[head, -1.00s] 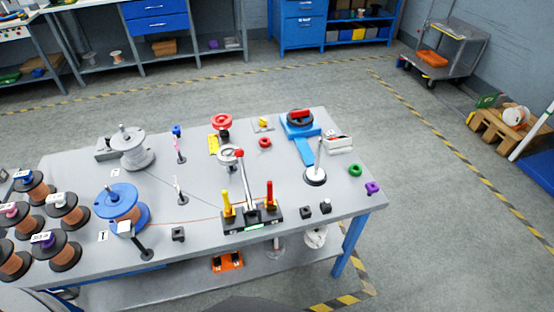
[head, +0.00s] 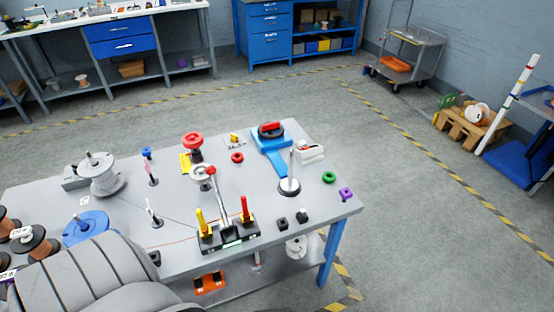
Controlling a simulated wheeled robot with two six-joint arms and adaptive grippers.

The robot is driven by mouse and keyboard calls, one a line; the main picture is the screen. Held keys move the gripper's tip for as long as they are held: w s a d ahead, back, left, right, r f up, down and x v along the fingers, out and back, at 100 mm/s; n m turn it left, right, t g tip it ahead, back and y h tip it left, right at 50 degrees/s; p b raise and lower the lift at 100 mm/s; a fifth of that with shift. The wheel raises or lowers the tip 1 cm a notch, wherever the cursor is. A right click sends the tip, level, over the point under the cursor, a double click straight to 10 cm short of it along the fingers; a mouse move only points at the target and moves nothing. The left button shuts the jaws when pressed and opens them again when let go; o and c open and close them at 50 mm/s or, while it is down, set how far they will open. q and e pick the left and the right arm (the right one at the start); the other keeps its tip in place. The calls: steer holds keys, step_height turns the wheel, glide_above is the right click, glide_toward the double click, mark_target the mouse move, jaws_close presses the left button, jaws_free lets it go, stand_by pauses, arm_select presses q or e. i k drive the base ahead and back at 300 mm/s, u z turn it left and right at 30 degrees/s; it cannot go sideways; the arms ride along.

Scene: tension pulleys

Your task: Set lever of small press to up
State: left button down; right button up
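A black base (head: 229,238) with a yellow handle (head: 201,222) and a red handle (head: 244,209) stands near the table's front edge. Behind it a grey lever arm (head: 221,192) slants up to a red knob (head: 211,170), beside a pale handwheel (head: 202,175). A blue device (head: 268,150) with a black round top and red bar stands at the back right. I cannot tell for certain which of these is the small press. Neither gripper shows; a grey ribbed arm part of mine covers the bottom left.
The grey table (head: 322,205) also holds a red-topped stand (head: 193,144), a wire spool (head: 101,174), a blue spool (head: 85,228), a rod on a round base (head: 290,184), a green ring (head: 329,177) and a purple piece (head: 346,194). Floor right of the table is clear.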

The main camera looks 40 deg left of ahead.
mark_target(210, 171)
steer(key=z, duration=0.45)
steer(key=i, duration=3.95)
steer(key=u, duration=4.95)
steer(key=i, duration=1)
steer(key=u, duration=0.05)
